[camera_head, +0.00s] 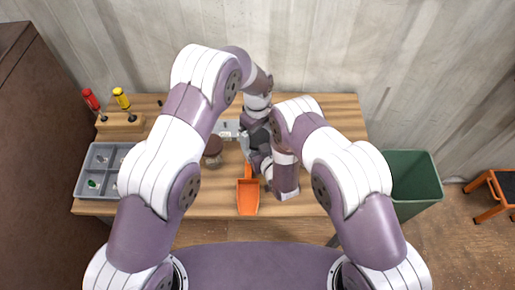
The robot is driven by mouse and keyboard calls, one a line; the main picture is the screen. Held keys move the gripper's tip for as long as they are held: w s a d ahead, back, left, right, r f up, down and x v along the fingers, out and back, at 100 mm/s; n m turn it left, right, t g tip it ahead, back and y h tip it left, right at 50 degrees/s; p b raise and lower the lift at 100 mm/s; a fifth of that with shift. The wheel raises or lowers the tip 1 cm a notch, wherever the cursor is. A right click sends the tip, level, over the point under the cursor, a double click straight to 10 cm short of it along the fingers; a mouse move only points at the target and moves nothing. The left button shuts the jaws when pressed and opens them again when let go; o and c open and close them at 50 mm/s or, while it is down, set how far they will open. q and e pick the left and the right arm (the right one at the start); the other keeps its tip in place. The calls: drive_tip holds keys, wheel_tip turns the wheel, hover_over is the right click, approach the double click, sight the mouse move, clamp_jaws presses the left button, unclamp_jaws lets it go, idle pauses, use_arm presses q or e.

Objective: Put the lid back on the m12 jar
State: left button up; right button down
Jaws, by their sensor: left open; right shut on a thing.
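A small jar (212,161) with a dark brown round top (213,146) stands on the table left of my grippers. I cannot tell if the brown top is the lid or the contents, and no label is readable. My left gripper (245,147) is open, pointing down over the middle of the table, right of the jar and apart from it. My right gripper (255,162) is just below it in the picture, shut at the handle of an orange scoop (248,198). The arm links partly hide this grasp.
A grey divided tray (98,158) is at the table's left. Behind it a wooden stand (121,122) holds red and yellow screwdrivers. A pale grey flat object (228,129) lies behind the jar. A green bin (411,176) and an orange stool (492,190) stand at the right.

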use_arm(q)
drive_tip(key=shift+f, duration=0.4)
drive_tip(key=c, duration=0.9)
drive_tip(key=m, duration=0.5)
drive_tip(key=shift+c, duration=0.2)
drive_tip(key=m, duration=0.5)
